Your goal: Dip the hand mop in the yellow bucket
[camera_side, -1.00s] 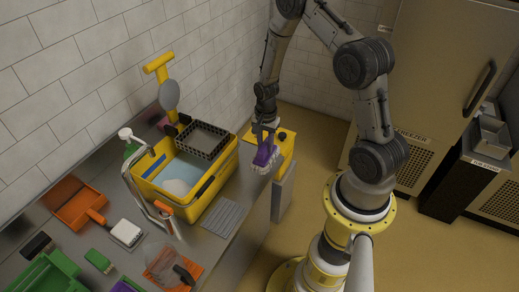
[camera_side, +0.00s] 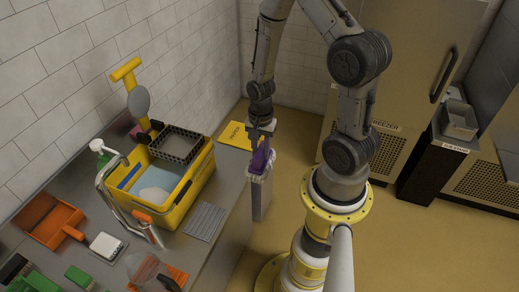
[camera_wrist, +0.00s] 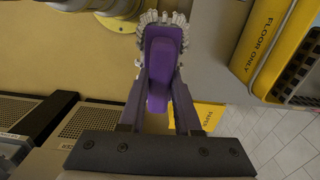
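The purple hand mop (camera_side: 261,157) has a white fringe at its lower end. My gripper (camera_side: 262,138) is shut on it and holds it in the air, right of the counter edge and to the right of the yellow bucket. In the wrist view the mop (camera_wrist: 161,62) sits between the two fingers, with the fringe at the far end. The yellow bucket (camera_side: 176,215) stands on the counter with pale bluish water inside and a dark basket at its back. Its side reads "FLOOR ONLY" in the wrist view (camera_wrist: 258,38).
A yellow bin top (camera_side: 235,136) lies beyond the mop. A metal tap (camera_side: 110,190) arches at the bucket's left. A grey ribbed mat (camera_side: 205,222), an orange dustpan (camera_side: 45,222) and a white-headed brush (camera_side: 107,247) lie on the counter. Open floor lies right of the counter.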

